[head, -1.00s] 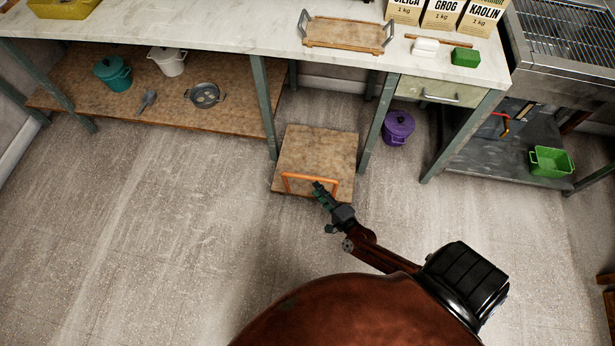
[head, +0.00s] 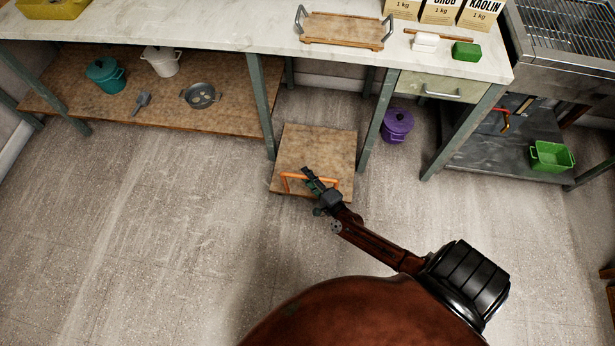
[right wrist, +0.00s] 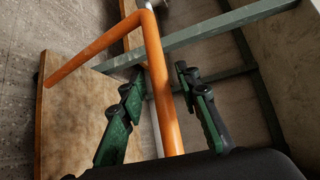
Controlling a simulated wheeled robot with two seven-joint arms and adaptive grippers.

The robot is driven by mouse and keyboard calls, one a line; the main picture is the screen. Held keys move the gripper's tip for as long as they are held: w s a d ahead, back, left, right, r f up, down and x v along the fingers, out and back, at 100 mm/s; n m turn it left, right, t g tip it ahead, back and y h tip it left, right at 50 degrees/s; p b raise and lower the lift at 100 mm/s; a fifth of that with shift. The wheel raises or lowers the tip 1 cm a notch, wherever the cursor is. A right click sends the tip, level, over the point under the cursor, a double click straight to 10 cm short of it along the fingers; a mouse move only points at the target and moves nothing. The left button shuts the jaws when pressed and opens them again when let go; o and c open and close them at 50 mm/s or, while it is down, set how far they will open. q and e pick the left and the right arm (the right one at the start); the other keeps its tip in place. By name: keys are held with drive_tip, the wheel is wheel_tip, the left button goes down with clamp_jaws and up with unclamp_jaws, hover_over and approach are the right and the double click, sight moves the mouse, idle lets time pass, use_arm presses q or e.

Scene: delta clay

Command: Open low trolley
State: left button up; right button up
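The low trolley (head: 318,150) is a flat wooden board with an orange handle (head: 296,177) at its near edge, standing on the floor between the table legs. In the right wrist view the orange handle (right wrist: 157,75) runs between the two green and black fingers of my right gripper (right wrist: 158,85). The fingers stand apart, with a visible gap on the right side of the bar. In the head view my right gripper (head: 308,178) is at the handle and covers part of it. My left gripper is not in view.
Table legs (head: 262,105) stand on both sides of the trolley. A purple pot (head: 397,126) is on the floor to its right. A wooden shelf (head: 225,120) with pots lies to the left. The floor (head: 150,220) in front is clear.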

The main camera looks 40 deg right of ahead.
clamp_jaws()
drive_tip(key=shift+s, duration=0.1)
idle(0.4)
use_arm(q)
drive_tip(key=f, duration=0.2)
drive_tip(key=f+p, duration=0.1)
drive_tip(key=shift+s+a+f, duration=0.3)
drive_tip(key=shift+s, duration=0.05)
use_arm(e)
drive_tip(key=s+a, duration=0.3)
drive_tip(key=shift+a, duration=0.25)
drive_tip(key=shift+o, duration=0.7)
unclamp_jaws()
drive_tip(key=shift+w, duration=0.1)
